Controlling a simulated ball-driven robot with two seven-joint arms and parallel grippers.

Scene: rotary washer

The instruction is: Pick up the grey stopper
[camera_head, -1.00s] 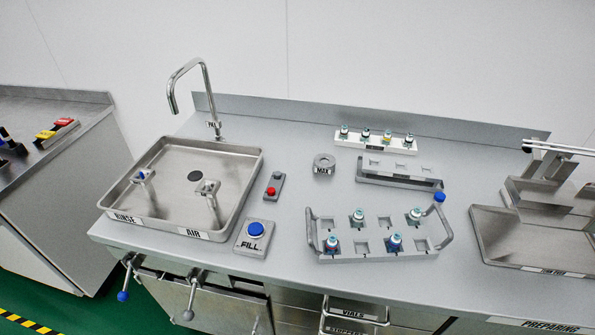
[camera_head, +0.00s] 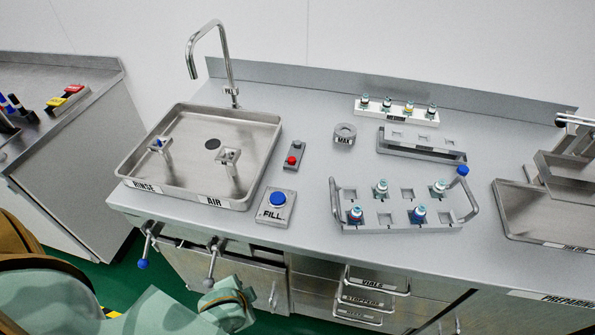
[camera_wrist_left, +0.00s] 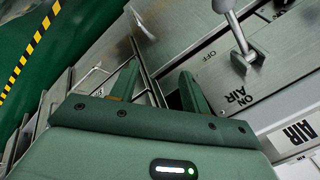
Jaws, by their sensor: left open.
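I cannot make out a thing that is surely the grey stopper. A drawer labelled STOPPERS (camera_head: 362,301) shows shut or nearly shut in the front of the bench, below the drawer labelled VIALS (camera_head: 373,281). A short grey round piece labelled MAX (camera_head: 344,135) stands on the worktop. My left gripper (camera_wrist_left: 158,84) is open in the left wrist view, with nothing seen between its fingers. It is near the cabinet front and the AIR lever (camera_wrist_left: 236,50). In the head view only my left arm shows, at the lower left. My right gripper is out of view.
A steel sink (camera_head: 200,150) with a tap (camera_head: 228,68) is at the left. A rack (camera_head: 401,224) with several vials stands at the right middle, before another white rack (camera_head: 396,116). FILL button (camera_head: 277,200) and front levers (camera_head: 213,262) are near the bench edge.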

